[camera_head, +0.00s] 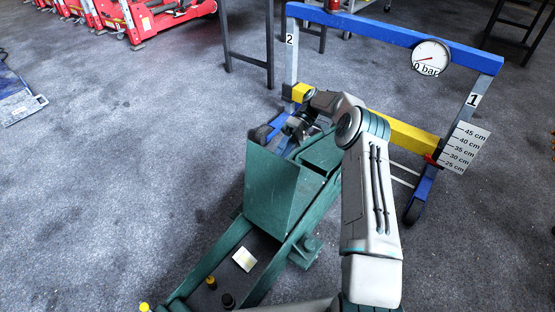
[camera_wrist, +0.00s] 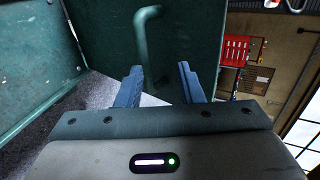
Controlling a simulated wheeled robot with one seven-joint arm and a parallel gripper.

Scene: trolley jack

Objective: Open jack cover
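The green trolley jack (camera_head: 225,254) is in the middle of the head view. A broad green panel (camera_head: 275,188), which looks like its cover, stands steeply up from the body. My gripper (camera_head: 295,125) is behind the panel's top edge, its fingers mostly hidden there. In the wrist view, the gripper (camera_wrist: 160,82) has two blue fingers spread apart. A bent green bar handle (camera_wrist: 142,42) runs down toward the gap between them. I cannot tell whether the fingers touch it. Green panels (camera_wrist: 35,60) fill the left side of the wrist view.
A blue and yellow wheeled frame (camera_head: 390,30) with a pressure gauge (camera_head: 430,57) and a height scale (camera_head: 463,148) stands just behind the jack. Red machines (camera_head: 150,15) line the back left. The grey floor at left is mostly clear.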

